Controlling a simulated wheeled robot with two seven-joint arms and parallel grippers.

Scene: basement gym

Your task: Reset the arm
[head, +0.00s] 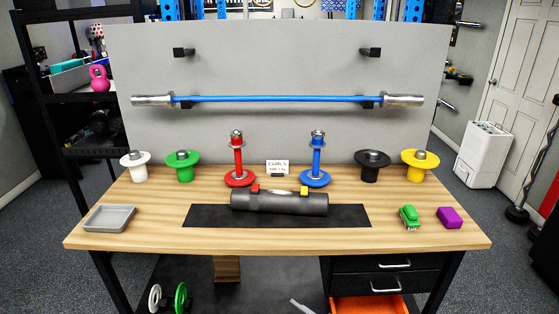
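Neither of my grippers nor my arms shows in the head view. The task names no separate object. The wooden workbench (140,232) stands in front of me. On it, a dark grey roller (280,202) lies on a black mat (205,216), with a small red block (255,189) and a small yellow block (304,191) at its top. A red stand (239,165) and a blue stand (317,165) stand upright behind it, with a white card (277,167) between them.
A grey tray (110,218) is at left; a green brush (409,217) and purple block (450,217) at right. White, green, black and yellow flanged pieces line the back. A blue barbell (275,99) hangs on the panel. An orange drawer (368,305) is open below.

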